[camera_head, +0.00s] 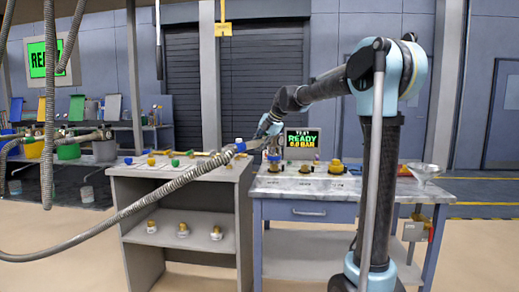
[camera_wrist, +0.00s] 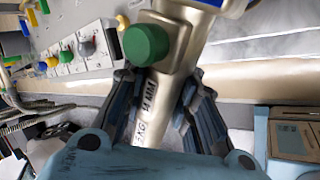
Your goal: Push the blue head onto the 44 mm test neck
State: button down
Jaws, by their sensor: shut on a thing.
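My gripper (camera_wrist: 160,100) is shut on the metallic body of the blue head (camera_wrist: 190,18). The body carries dark lettering ending in "MM", a green round knob and a blue ring at the top edge of the wrist view. In the head view my gripper (camera_head: 268,126) is above the left end of the grey bench, and a blue part (camera_head: 240,146) shows at the hose end beside it. Several yellow-topped necks stand on the bench, one near a neck (camera_head: 305,168) in the middle. I cannot tell which is 44 mm, or whether the head touches one.
A ribbed hose (camera_head: 150,208) runs from the left to the head. A screen reading READY (camera_head: 302,140) stands behind the bench. A side table (camera_head: 180,172) with coloured caps is at left, a funnel (camera_head: 423,172) at right.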

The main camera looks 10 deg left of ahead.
jog(key=shift+f, duration=1.7)
dwell(0.5)
jog(key=c, duration=1.2)
grip_release()
jog(key=v, duration=1.2)
jog(key=shift+w, duration=0.1)
jog(key=s+d+f+m+h, duration=0.2)
jog(key=s+d+f+m, duration=0.6)
jog(key=s+f, duration=0.4)
jog(key=s+d+f+m+g+h, duration=0.1)
jog(key=s+d+f+m+h, duration=0.1)
jog(key=s+d+f+m, duration=0.6)
jog(key=s+d+f+m+h, duration=0.1)
jog(key=s+d+f+m, duration=0.7)
jog(key=s+f+m, duration=0.5)
jog(key=shift+s+d+f+h, duration=0.15)
jog(key=shift+s+f, duration=0.4)
jog(key=shift+s, duration=0.4)
jog(key=shift+s+d+f+h, duration=0.1)
jog(key=shift+s+f, duration=0.45)
jog(key=shift+s, duration=0.4)
jog(key=shift+s+d+f+h, duration=0.15)
jog(key=shift+s+f, duration=0.4)
jog(key=shift+s, duration=0.4)
